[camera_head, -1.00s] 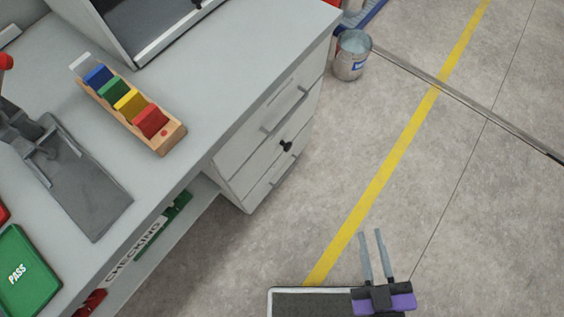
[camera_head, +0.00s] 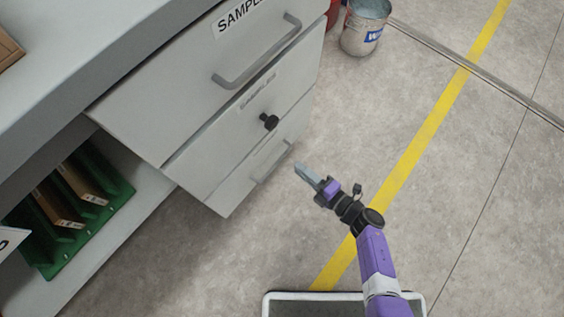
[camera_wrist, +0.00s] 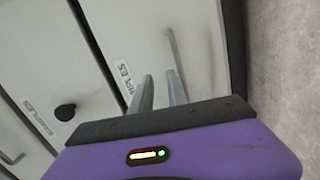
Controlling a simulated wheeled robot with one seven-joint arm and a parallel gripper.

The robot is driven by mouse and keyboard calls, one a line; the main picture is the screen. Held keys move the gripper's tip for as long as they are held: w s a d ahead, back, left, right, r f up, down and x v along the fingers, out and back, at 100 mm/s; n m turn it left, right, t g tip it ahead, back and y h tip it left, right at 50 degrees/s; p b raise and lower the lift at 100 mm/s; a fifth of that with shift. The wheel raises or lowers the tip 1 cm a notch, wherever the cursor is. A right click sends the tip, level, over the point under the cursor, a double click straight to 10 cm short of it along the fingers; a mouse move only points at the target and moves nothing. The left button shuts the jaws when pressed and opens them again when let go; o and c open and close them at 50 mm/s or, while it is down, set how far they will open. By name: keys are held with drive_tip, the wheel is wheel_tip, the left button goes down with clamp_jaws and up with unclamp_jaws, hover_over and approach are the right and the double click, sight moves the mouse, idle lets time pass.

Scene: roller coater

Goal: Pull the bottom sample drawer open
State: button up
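The bottom sample drawer (camera_head: 232,190) is the lowest of three in the grey cabinet and looks closed. Its bar handle (camera_head: 272,161) runs along its front. My gripper (camera_head: 302,171) is just right of this handle in the head view, pointing at the drawer front. In the wrist view, the two fingers of my gripper (camera_wrist: 158,74) are apart with nothing between them. The bar handle (camera_wrist: 174,50) shows just past the fingertips on the bottom drawer (camera_wrist: 130,30). I cannot tell whether a finger touches it.
The middle drawer has a black knob (camera_head: 269,121), and the top drawer a long bar handle (camera_head: 255,55). A metal bucket (camera_head: 362,30) stands on the floor behind. Green racks (camera_head: 100,195) sit on the shelf at left.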

sight(281, 158)
drive_tip(key=shift+w+a+f+n+g+y+b, duration=0.1)
drive_tip(key=shift+w+a+f+n+g+b, duration=0.2)
drive_tip(key=shift+w+a+f+b, duration=0.7)
drive_tip(key=shift+w+a+f+n+g+y+b, duration=0.1)
drive_tip(key=shift+w+a+f+n+g+b, duration=0.2)
drive_tip(key=shift+w+a+f+b, duration=0.7)
drive_tip(key=shift+w+a+f+n+g+y+b, duration=0.15)
drive_tip(key=shift+w+a+f+n+b, duration=0.4)
drive_tip(key=shift+w+a, duration=0.8)
drive_tip(key=shift+s+a+f, duration=0.15)
drive_tip(key=shift+s, duration=0.05)
clamp_jaws()
